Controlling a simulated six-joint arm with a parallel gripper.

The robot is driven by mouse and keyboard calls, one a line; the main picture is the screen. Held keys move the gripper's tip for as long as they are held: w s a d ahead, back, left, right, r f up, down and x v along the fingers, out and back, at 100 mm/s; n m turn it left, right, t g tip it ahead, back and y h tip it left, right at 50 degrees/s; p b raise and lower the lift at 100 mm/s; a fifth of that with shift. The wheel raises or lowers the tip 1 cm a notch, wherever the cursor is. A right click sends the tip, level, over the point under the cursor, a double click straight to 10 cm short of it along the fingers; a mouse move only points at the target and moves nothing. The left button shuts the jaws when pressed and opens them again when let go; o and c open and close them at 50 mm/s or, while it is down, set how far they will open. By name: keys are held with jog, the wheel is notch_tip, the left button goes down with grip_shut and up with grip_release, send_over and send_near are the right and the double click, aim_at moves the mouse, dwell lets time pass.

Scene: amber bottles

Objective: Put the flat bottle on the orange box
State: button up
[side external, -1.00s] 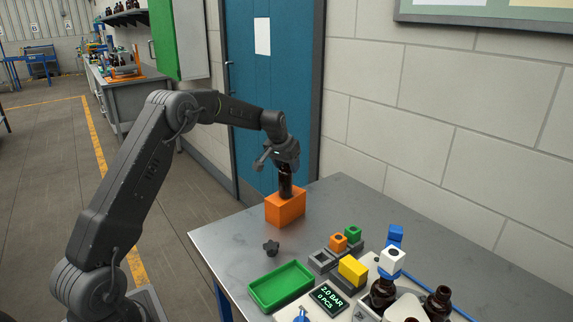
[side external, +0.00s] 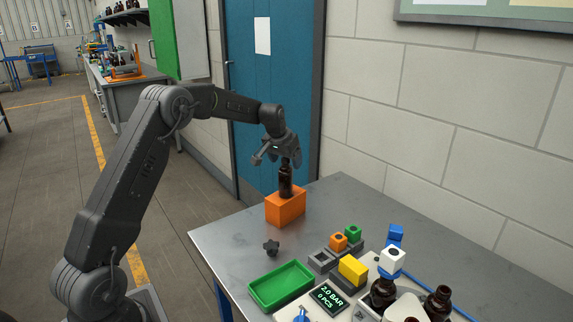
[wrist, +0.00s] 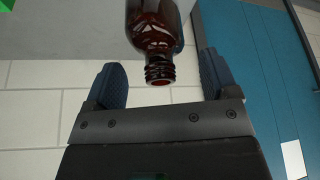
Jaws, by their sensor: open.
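The dark amber bottle (side external: 285,183) stands upright on top of the orange box (side external: 284,207) near the back left corner of the table. In the wrist view the bottle (wrist: 153,30) shows its threaded neck, with no cap on it, pointing toward my gripper (wrist: 155,82). The two fingers are spread apart, one on each side, with clear space between them and the neck. In the side external view my gripper (side external: 289,161) is just above the bottle, and its fingertips are near the neck. Whether the bottle's body is flat is hard to tell.
Small coloured blocks, including a yellow one (side external: 353,270), and more amber bottles (side external: 438,302) stand at the right. The table around the box is clear.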

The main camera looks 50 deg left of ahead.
jog(key=v, duration=1)
jog(key=s+d+r+m, duration=0.1)
jog(key=s+d+r, duration=0.5)
jog(key=d, duration=0.5)
jog(key=s+d+f+m, duration=0.1)
jog(key=s+d, duration=0.4)
jog(key=s, duration=0.3)
jog(key=s+d+f+m+t+h, duration=0.1)
jog(key=s+d+f, duration=0.1)
jog(key=s+d, duration=0.3)
jog(key=s+d+f+m, duration=0.1)
jog(key=s+d, duration=0.4)
jog(key=s, duration=0.8)
jog(key=shift+d+f+h, duration=0.2)
jog(key=shift+f+h, duration=0.1)
jog(key=shift+f, duration=0.25)
